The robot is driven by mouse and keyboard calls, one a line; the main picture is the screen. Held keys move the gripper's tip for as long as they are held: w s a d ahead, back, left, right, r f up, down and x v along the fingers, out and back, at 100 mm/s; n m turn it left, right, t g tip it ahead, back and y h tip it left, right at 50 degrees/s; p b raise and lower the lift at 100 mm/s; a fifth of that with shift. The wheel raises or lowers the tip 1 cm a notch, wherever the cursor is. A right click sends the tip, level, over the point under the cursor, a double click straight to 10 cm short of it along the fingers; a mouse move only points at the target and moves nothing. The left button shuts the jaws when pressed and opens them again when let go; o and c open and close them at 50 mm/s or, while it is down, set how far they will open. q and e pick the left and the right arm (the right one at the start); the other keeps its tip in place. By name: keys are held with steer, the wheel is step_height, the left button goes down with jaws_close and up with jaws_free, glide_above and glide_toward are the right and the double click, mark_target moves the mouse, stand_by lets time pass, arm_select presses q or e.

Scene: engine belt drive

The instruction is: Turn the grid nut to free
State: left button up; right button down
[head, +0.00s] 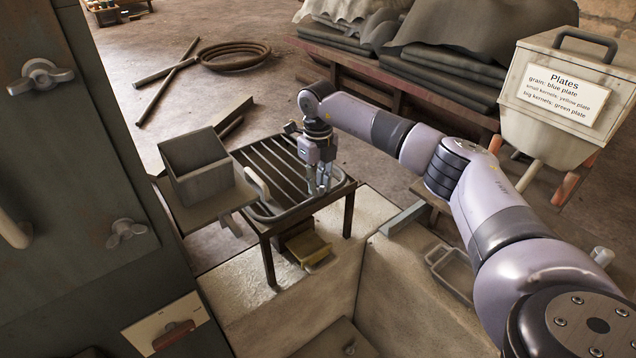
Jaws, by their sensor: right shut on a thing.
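A dark barred grid (285,172) with a rounded frame lies on a small dark four-legged stand. A pale handle (257,184) rises from its left side. My right gripper (319,190) points down at the grid's right side and is shut there, on what looks like the grid; its fingers hide the exact contact. Two grey wing nuts are on the dark cabinet at the left: an upper one (40,77) and a lower one (126,233). I cannot tell from the picture which is the grid nut. No gripper is near either. My left gripper is out of view.
A square open box (195,166) stands left of the grid. A label plate with a red-brown knob (173,335) is low on the cabinet. A labelled pale bin (570,95) stands at the right.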

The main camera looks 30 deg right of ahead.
mark_target(318, 187)
steer(key=shift+r, duration=0.1)
steer(key=c, duration=1.5)
jaws_free()
steer(key=shift+o, duration=0.2)
step_height(318, 187, up, 12)
